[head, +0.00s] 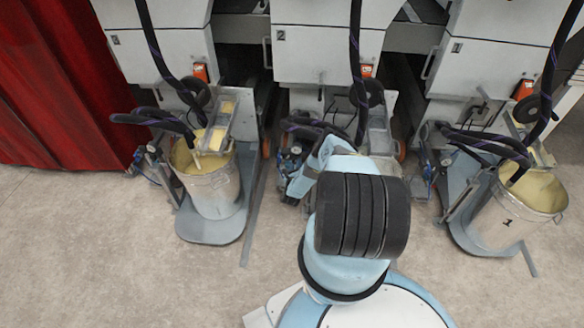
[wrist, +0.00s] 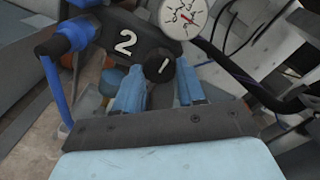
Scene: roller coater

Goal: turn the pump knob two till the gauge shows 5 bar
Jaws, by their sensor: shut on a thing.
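The pump knob two (wrist: 158,68) is a round black knob with a white mark, on a dark block (wrist: 117,32) bearing a white 2. My gripper (wrist: 160,84) has its two blue fingers on either side of the knob and is shut on it. The gauge (wrist: 183,16) is a white round dial just above the knob, cut by the top edge of the wrist view. Its red needle shows, but the numbers are too small to read. In the head view my arm hides the knob and the gauge.
The middle machine, marked 2 (head: 325,42), stands behind my arm. Dark hoses (head: 355,70) hang down. A red curtain (head: 60,90) is at left. Front floor is clear.

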